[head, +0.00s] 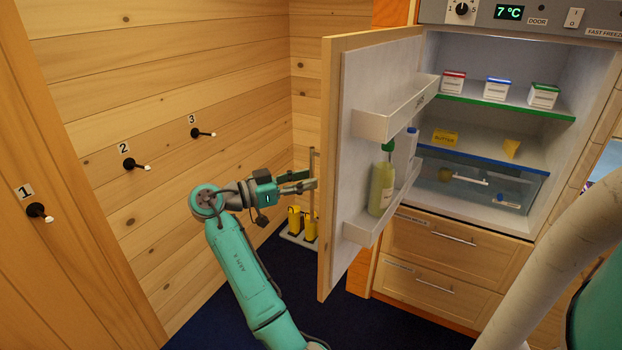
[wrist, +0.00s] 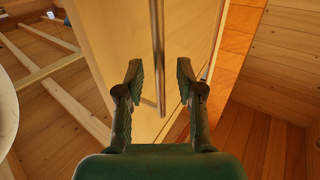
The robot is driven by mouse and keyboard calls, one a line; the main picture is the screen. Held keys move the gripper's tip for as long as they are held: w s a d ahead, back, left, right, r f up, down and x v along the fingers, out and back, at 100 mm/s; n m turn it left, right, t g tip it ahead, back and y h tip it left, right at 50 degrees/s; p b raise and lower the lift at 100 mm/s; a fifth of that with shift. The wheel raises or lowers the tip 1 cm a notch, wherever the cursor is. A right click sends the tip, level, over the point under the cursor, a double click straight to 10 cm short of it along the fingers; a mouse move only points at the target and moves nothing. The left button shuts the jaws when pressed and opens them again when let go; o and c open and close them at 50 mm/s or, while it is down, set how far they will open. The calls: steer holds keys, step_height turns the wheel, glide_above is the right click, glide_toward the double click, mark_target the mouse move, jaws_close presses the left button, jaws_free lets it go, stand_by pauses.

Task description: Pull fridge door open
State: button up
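The fridge door (head: 372,75) stands wide open in the head view, swung out to the left with its inner shelves showing. The wrist view shows its wooden outer face (wrist: 105,35). A vertical metal bar handle (wrist: 157,50) is on that face; a part of the handle (head: 312,165) also shows past the door's edge in the head view. My gripper (head: 300,182) is at the outer side of the door beside the handle. In the wrist view my gripper (wrist: 160,75) is open, with the bar lined up between the fingers and a gap on each side.
The open fridge interior (head: 500,125) holds several small boxes and food. A bottle (head: 382,185) stands in the door shelf. Drawers (head: 440,240) are below. A wooden wall with numbered hooks (head: 130,164) is at left. Yellow items (head: 302,222) stand on the floor behind my gripper.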

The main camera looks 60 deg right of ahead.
steer(key=v, duration=0.9)
steer(key=shift+a, duration=0.3)
steer(key=shift+w, duration=0.1)
